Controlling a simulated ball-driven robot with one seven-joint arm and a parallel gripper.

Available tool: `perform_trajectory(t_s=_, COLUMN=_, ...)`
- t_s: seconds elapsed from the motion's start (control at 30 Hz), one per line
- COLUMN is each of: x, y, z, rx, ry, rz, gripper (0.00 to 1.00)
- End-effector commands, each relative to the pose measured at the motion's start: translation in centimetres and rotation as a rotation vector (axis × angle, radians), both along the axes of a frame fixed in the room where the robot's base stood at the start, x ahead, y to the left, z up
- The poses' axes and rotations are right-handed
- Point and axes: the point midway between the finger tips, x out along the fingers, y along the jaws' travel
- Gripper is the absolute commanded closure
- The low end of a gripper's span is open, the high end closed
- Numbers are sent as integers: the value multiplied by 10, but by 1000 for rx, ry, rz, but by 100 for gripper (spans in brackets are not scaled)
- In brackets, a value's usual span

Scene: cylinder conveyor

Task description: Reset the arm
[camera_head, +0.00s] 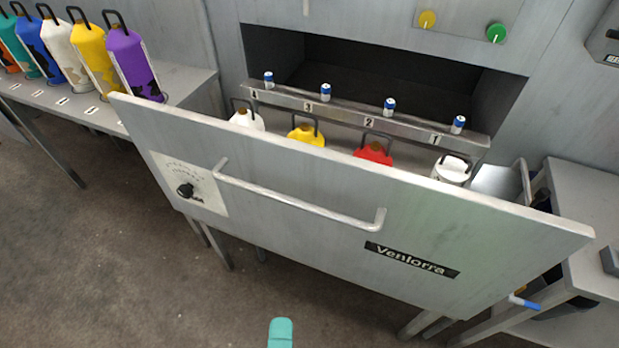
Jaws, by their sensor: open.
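My arm and gripper cannot be made out clearly. A small teal rounded piece (281,332) juts up at the bottom edge, and I cannot tell what it belongs to. In front of me is a grey metal drawer front (300,215) with a long bar handle (300,200), a dial (186,189) and a "Ventorra" label (412,259). Behind it, partly hidden, stand a white cylinder (246,119), a yellow one (307,136), a red one (374,154) and another white one (452,169), all with black handles.
A numbered rail (360,113) holds several small blue-and-white pieces. A side bench (60,95) at left carries several coloured cylinders, including a purple one (134,65). A grey table (590,205) stands at right. Yellow (428,19) and green (496,32) knobs are above. The floor at lower left is clear.

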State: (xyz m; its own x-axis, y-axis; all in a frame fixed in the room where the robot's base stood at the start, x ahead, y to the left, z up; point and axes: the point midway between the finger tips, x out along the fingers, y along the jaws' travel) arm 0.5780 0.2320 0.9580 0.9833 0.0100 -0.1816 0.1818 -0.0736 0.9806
Motion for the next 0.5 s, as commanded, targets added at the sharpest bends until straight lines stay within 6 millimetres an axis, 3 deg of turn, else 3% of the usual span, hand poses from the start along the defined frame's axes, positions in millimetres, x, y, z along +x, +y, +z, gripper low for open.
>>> perform_trajectory(t_s=0.27, x=14, y=-22, z=-14, rx=35, ry=62, rz=-71, gripper=58)
perform_trajectory(t_s=0.5, x=34, y=-60, z=-38, rx=101, ry=170, rz=-195, gripper=58)
